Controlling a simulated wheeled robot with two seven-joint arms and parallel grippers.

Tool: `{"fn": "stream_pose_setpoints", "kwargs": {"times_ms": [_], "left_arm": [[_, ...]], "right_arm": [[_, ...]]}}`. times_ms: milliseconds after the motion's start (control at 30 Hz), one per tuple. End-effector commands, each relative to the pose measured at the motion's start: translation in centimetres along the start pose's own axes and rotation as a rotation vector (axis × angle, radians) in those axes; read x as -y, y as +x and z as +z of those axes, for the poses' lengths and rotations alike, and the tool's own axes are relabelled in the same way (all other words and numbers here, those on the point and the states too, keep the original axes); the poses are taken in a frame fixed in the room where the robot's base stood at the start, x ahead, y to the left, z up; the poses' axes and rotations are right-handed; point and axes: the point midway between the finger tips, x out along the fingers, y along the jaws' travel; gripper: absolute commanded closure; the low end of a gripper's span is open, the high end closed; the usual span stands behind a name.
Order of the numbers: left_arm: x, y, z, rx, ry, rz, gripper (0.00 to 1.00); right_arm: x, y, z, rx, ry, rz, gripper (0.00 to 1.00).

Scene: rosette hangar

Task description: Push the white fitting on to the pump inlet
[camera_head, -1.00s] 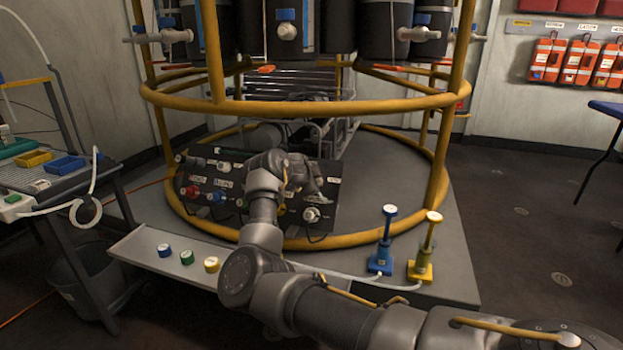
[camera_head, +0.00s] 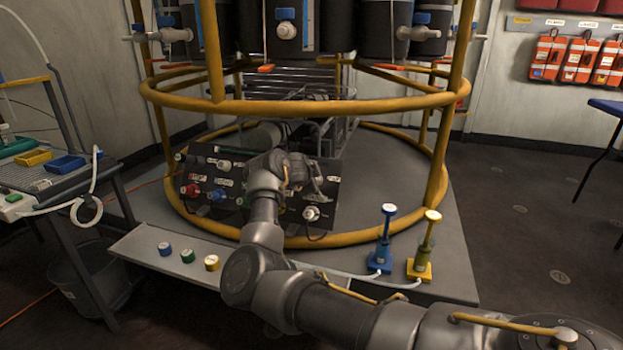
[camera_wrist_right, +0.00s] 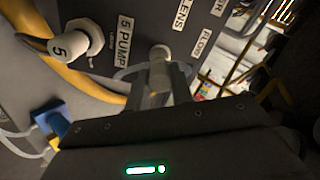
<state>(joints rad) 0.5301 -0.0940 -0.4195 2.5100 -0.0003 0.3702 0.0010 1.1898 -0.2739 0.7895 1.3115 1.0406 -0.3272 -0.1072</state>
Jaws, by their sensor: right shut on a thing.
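My right gripper (camera_wrist_right: 162,90) is shut on the white fitting (camera_wrist_right: 159,55), with a pale tube running off to the left of it. The fitting's far end is up against or very near the dark panel (camera_wrist_right: 110,15), beside the "5 PUMP" label. The pump inlet is hidden behind the fitting, so I cannot tell how far on it sits. In the head view my right wrist covers the fitting in front of the panel (camera_head: 328,190). My left gripper is not in view.
A white fitting marked 5 (camera_wrist_right: 76,44) stands on the panel left of the label. A yellow ring rail (camera_head: 372,237) runs before the panel. A blue syringe (camera_head: 382,250) and a yellow one (camera_head: 425,255) stand at right. Several coloured caps (camera_head: 188,256) lie on the ledge.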

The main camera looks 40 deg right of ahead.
Motion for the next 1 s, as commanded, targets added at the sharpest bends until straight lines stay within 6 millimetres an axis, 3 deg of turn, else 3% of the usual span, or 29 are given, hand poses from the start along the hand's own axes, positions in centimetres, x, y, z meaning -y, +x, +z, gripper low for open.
{"fn": "stream_pose_setpoints", "kwargs": {"times_ms": [667, 700, 867, 1000], "left_arm": [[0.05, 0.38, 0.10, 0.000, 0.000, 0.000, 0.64], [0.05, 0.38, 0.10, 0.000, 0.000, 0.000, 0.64], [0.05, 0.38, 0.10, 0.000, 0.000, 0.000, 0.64], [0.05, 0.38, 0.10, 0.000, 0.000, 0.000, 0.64]], "right_arm": [[-0.01, 0.14, 0.00, 0.000, 0.000, 0.000, 1.00], [-0.01, 0.14, -0.01, 0.000, 0.000, 0.000, 0.72], [-0.01, 0.14, -0.01, 0.000, 0.000, 0.000, 0.52], [0.00, 0.13, -0.01, 0.000, 0.000, 0.000, 0.52]]}}
